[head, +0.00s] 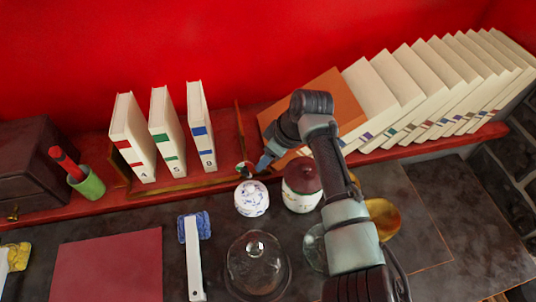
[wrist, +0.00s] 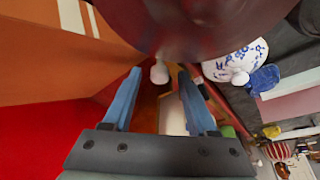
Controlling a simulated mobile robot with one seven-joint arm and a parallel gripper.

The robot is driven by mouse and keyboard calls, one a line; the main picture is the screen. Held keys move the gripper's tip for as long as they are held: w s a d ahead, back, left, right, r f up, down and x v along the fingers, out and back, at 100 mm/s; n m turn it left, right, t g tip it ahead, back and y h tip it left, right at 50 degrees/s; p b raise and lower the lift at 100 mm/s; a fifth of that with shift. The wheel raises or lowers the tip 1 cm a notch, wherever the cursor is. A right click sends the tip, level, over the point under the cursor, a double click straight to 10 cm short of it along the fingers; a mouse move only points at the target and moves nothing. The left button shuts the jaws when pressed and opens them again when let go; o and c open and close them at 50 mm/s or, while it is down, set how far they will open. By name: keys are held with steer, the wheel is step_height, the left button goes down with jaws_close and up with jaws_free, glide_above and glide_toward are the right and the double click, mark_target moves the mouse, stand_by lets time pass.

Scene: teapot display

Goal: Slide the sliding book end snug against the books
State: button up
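The sliding book end (head: 239,130) shows as a thin brown upright on the red shelf, right of three white books. The books stand apart, with a red (head: 134,145), a green (head: 166,135) and a blue band (head: 201,125). A clear gap lies between the blue-banded book and the book end. A small white knob (head: 245,169) is at the book end's foot. My gripper (head: 264,162) is just right of it, low over the shelf. In the wrist view my gripper's blue fingers (wrist: 160,72) are apart, with the white knob between their tips; contact cannot be told.
An orange book (head: 340,92) and several leaning white books (head: 372,98) fill the shelf at right. A dark-red-lidded jar (head: 301,187) and a blue-patterned white pot (head: 251,198) stand close below my gripper. A green cup (head: 88,184) stands left of the books.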

jaws_close()
stand_by(1.2)
